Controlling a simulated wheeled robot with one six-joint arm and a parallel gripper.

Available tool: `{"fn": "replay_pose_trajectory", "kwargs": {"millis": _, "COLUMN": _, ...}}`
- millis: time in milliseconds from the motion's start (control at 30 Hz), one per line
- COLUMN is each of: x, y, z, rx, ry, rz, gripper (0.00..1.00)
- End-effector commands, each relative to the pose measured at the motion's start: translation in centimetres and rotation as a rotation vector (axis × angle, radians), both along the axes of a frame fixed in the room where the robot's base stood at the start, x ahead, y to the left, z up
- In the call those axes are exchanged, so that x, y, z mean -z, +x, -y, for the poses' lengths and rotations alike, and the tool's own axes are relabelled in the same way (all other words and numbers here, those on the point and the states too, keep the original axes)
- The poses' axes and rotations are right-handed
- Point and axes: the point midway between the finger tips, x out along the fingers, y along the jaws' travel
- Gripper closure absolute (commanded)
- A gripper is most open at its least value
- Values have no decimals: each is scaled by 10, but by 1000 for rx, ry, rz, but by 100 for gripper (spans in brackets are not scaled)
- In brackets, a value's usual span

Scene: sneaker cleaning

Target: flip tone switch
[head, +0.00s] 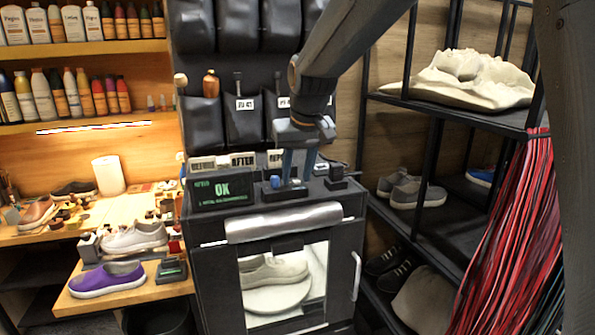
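My gripper (297,178) reaches down over the top of the black cabinet (208,216). Its two bluish fingers stand apart, with a gap between them. The fingertips are at a low black switch box (285,194), which they partly cover. A small blue knob (275,182) shows just left of the fingers. Another small black device (336,179) sits to the right of the gripper. I cannot tell which control is the tone switch, read its position, or see whether the fingers touch it.
A pale sneaker (272,271) is behind the cabinet's glass door. A purple shoe (107,279) lies on the wooden bench at left. A shoe rack (445,210) and hanging red laces (510,240) stand at right.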

Motion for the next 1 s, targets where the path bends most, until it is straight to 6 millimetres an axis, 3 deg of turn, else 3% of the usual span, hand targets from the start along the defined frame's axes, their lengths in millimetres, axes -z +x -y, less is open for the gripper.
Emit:
{"fn": "replay_pose_trajectory", "kwargs": {"millis": 67, "x": 0, "y": 0, "z": 0, "rx": 0, "ry": 0, "rz": 0, "gripper": 69}}
{"fn": "replay_pose_trajectory", "kwargs": {"millis": 267, "x": 0, "y": 0, "z": 0, "rx": 0, "ry": 0, "rz": 0, "gripper": 100}}
{"fn": "replay_pose_trajectory", "kwargs": {"millis": 533, "x": 1, "y": -1, "z": 0, "rx": 0, "ry": 10, "rz": 35, "gripper": 100}}
{"fn": "replay_pose_trajectory", "kwargs": {"millis": 1000, "x": 5, "y": -8, "z": 2, "rx": -1, "ry": 72, "rz": 253, "gripper": 100}}
